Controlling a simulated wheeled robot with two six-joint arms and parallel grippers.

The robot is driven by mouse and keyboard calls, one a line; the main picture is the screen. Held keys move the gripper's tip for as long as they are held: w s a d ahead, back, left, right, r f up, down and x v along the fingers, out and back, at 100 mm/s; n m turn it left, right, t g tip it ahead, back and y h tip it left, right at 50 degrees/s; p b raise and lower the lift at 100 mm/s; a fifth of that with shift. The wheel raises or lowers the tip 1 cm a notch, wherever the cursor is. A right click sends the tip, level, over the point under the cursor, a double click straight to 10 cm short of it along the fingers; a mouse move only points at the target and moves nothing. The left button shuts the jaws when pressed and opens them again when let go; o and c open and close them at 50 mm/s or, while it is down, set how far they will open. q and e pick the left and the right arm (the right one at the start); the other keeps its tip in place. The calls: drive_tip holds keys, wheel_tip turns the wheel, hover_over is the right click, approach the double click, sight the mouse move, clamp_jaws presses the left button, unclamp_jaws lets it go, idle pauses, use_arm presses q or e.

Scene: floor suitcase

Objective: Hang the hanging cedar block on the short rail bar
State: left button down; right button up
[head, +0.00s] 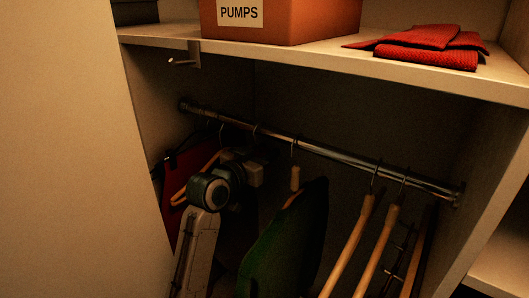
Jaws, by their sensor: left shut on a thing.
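The short rail bar (325,152) is a metal rod crossing the closet compartment under the shelf, sloping down to the right in the head view. My left gripper (248,168) is below the left part of the rail, among the hanging things. It is shut on what looks like the hanging cedar block (256,176), a small pale piece that is mostly hidden by the gripper. A thin hook rises above the gripper to the rail. I cannot tell whether it bears on the rail or belongs to the block. My right gripper is not in view.
A green garment (288,245) hangs right of my gripper, and a red one (182,185) hangs to the left. Wooden hangers (348,245) hang further right. Above are the shelf (310,52), a PUMPS box (285,20), red folded cloth (430,50) and a small hook (185,60).

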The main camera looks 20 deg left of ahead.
use_arm(q)
drive_tip(key=c, duration=1)
unclamp_jaws()
drive_tip(key=shift+o, duration=0.2)
